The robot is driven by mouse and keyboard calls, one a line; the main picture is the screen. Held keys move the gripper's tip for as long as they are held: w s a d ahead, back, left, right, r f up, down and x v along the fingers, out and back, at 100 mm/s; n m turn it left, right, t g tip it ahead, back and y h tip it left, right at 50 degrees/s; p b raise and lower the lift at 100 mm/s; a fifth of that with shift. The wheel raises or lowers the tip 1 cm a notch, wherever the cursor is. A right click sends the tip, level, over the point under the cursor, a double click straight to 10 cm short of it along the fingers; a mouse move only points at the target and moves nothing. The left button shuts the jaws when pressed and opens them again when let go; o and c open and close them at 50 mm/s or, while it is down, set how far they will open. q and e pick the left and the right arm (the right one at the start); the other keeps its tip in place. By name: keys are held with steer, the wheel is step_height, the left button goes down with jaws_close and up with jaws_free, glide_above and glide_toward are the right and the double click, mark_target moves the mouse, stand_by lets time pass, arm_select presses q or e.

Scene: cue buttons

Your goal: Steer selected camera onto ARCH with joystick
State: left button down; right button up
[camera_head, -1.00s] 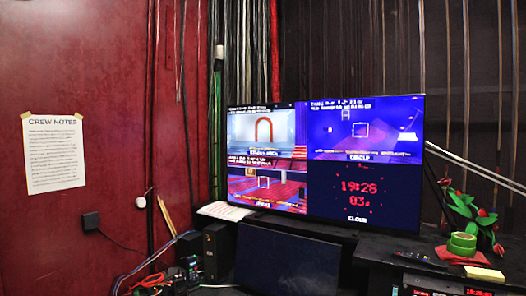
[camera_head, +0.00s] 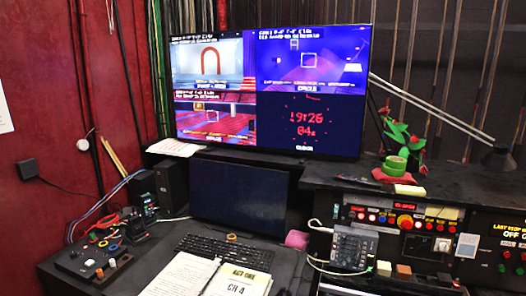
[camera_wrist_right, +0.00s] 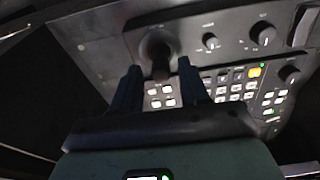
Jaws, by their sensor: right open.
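The monitor (camera_head: 270,84) shows four pictures. Its upper-left picture shows an orange arch (camera_head: 211,57); the upper-right is a blue scene with a white square outline (camera_head: 312,60); the lower-left is a red scene with a small square outline; the lower-right is a red clock. In the right wrist view a dark joystick (camera_wrist_right: 160,62) stands on a grey control panel (camera_wrist_right: 215,60). My right gripper (camera_wrist_right: 157,72) is open, with its fingers on either side of the joystick's lower picture area; contact cannot be told. My left gripper is out of view.
The panel has knobs (camera_wrist_right: 210,41), lit white and green buttons and one orange button (camera_wrist_right: 255,72).

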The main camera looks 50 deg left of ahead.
steer(key=shift+r, duration=2.8)
